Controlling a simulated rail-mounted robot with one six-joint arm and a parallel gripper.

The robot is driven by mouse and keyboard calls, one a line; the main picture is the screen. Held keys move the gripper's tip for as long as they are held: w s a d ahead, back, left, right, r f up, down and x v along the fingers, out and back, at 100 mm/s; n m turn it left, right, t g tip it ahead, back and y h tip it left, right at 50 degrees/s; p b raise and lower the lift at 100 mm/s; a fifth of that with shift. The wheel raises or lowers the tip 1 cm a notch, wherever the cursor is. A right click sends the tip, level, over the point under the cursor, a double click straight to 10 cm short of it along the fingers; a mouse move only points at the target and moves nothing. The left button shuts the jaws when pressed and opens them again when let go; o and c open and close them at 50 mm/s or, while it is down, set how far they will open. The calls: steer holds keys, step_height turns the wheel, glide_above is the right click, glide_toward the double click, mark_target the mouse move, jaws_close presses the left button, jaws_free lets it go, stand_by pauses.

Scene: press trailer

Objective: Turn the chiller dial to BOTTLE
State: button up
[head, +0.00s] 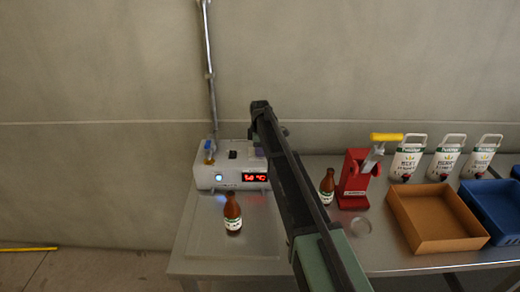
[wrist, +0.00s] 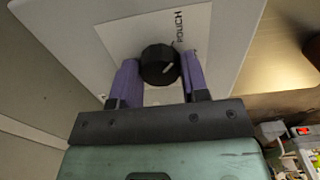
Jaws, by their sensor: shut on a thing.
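The chiller (head: 230,176) is a pale box with a red lit display and a round blue-lit button, at the left of the steel table in the head view. Its black dial (wrist: 157,64) has a white pointer line and sits on a white label plate (wrist: 120,42) in the wrist view. My gripper (wrist: 160,78) is shut on the dial, one purple finger on each side. The pointer slants toward the right finger.
A brown bottle (head: 232,214) stands in front of the chiller, another (head: 327,186) beside a red lever press (head: 354,178). The front left tabletop is clear.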

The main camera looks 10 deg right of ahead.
steer(key=m, duration=0.4)
steer(key=shift+m, duration=0.4)
steer(key=m, duration=0.4)
steer(key=shift+m, duration=0.3)
steer(key=m, duration=0.4)
steer(key=shift+m, duration=0.3)
steer(key=m, duration=0.4)
steer(key=shift+m, duration=0.4)
steer(key=o, duration=0.9)
